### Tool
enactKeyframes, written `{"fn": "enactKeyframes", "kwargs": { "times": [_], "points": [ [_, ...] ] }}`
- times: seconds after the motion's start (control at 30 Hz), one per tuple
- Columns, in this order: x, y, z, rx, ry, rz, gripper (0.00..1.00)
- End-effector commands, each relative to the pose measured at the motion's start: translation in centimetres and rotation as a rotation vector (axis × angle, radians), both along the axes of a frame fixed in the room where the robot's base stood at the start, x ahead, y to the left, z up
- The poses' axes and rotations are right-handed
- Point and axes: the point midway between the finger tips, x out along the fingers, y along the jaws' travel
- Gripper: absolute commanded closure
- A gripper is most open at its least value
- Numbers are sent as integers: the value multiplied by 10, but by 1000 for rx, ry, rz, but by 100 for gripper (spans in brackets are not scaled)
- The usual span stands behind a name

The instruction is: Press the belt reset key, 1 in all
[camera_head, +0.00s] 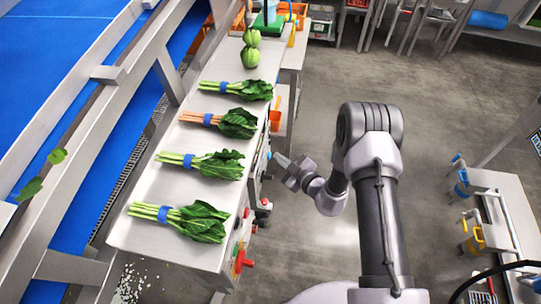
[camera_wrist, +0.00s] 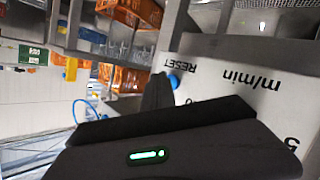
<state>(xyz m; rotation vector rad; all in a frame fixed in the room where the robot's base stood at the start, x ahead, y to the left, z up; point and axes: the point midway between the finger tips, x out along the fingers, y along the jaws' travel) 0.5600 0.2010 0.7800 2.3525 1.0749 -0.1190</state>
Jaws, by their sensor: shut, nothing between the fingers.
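The panel with upside-down "RESET" and "m/min" lettering (camera_wrist: 225,85) fills the right of the wrist view. A round blue key (camera_wrist: 174,81) sits beside the "RESET" word. My gripper (camera_wrist: 158,92) is shut and empty, its dark fingertips just left of the blue key in the picture. I cannot tell whether they touch it. In the head view my gripper (camera_head: 279,159) points at the right side of the steel bench (camera_head: 151,198), close to its side panel. The key cannot be made out clearly there.
Several leafy bunches with blue bands (camera_head: 208,162) and two round green vegetables (camera_head: 251,57) lie on the bench. A red knob (camera_head: 247,263) sticks out of its near side. A blue belt (camera_head: 60,40) runs at left. A small steel table (camera_head: 490,210) stands right; floor between is clear.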

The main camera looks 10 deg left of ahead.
Motion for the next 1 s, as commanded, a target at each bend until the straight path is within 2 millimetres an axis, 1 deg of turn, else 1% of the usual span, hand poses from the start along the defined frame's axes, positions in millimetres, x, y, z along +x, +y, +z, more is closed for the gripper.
{"fn": "enactKeyframes", "kwargs": {
  "times": [1.0],
  "points": [
    [0, 9, 0, 0, 0, 0, 100]
  ]
}}
